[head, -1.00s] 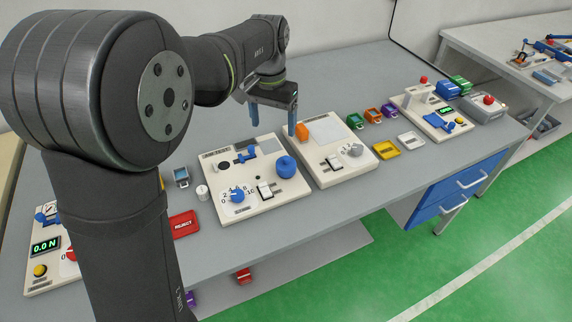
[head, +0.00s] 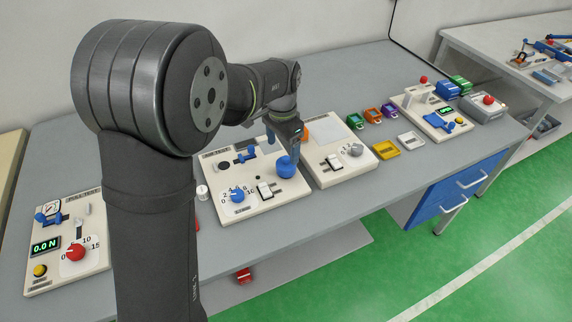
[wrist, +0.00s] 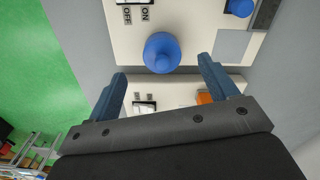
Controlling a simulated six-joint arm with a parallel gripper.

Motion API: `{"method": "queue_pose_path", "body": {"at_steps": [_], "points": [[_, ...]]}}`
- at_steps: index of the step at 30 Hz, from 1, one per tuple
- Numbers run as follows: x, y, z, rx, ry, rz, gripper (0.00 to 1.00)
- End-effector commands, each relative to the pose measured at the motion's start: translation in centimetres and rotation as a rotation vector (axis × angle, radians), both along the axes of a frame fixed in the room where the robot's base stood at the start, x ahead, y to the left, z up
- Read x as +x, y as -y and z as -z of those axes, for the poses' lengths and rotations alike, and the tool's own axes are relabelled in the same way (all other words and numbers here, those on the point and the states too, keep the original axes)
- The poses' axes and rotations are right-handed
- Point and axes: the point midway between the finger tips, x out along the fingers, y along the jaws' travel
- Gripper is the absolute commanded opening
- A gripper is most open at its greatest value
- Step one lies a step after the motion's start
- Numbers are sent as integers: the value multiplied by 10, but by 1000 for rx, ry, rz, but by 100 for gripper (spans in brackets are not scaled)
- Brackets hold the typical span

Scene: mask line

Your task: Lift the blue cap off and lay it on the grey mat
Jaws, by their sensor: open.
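The blue cap (head: 287,167) is a round dome with a small knob on top, sitting at the right side of the cream board (head: 242,208). In the wrist view the cap (wrist: 161,53) is just ahead of my fingertips, roughly centred between them. My gripper (head: 283,150) is open and empty, above and near the cap; its fingers (wrist: 163,70) stand to either side with nothing between them. The grey mat (wrist: 232,46) is a flat square on the same board, to the right of the cap in the wrist view. In the head view my gripper partly covers it.
The board also holds a rocker switch (head: 265,191), a blue dial (head: 237,195) and a blue lever part (head: 245,155). A second cream board (head: 330,180) with a grey knob (head: 356,150) stands close on the right. A yellow tray (head: 386,150) lies beyond it.

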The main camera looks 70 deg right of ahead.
Motion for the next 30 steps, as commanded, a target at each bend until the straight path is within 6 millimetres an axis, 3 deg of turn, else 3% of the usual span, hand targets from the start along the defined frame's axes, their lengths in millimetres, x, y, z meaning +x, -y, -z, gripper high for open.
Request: {"method": "queue_pose_path", "body": {"at_steps": [8,18,24,25,30], "points": [[-1,2,17,1,0,0,79],[-6,9,60,2,0,-1,79],[-5,9,61,0,0,-1,79],[-5,9,61,0,0,-1,77],[-5,9,61,0,0,-1,43]]}}
